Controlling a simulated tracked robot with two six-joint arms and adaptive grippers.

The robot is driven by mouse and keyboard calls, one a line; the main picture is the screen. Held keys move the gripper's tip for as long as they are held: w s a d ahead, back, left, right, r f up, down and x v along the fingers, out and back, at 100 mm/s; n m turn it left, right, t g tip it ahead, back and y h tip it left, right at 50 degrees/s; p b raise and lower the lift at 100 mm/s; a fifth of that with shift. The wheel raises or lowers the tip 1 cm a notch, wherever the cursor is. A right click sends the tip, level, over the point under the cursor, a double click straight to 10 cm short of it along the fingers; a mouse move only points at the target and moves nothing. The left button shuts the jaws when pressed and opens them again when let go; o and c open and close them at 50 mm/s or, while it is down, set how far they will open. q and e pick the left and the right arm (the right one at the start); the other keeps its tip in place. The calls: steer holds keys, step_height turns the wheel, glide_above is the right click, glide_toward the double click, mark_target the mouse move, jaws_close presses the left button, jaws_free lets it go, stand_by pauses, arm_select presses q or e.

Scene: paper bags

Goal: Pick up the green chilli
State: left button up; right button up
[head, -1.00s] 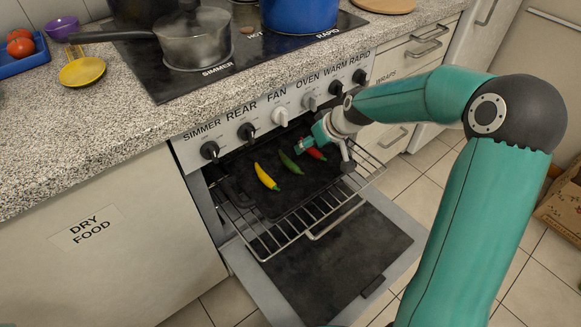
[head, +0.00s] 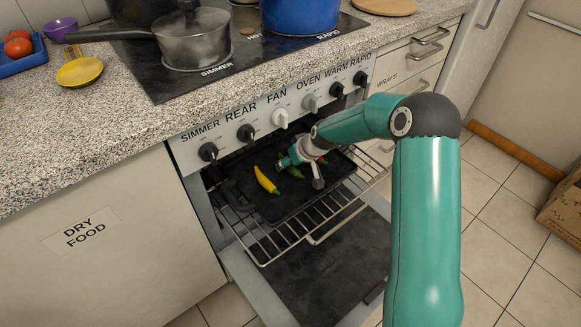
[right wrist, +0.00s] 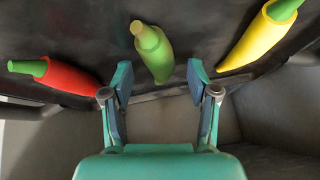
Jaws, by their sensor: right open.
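The green chilli (right wrist: 155,55) lies on the dark tray, between a red chilli and a yellow chilli. In the right wrist view it is just beyond my right gripper (right wrist: 159,88), whose two fingers are spread apart and empty. In the head view the green chilli (head: 294,172) is partly hidden by my right gripper (head: 297,160), which is low over the tray. I cannot tell from the views how high the fingers are above it. My left gripper is not in view.
The yellow chilli (head: 266,180) and red chilli (right wrist: 58,76) lie on either side on the black tray (head: 262,207), on the pulled-out oven rack (head: 290,240). The open oven door (head: 325,265) is below. The knob panel and worktop edge are close above.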

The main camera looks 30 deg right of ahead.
steer(key=shift+w+f, duration=0.15)
steer(key=shift+f, duration=0.1)
steer(key=shift+a+f, duration=0.1)
steer(key=shift+a, duration=0.05)
jaws_close()
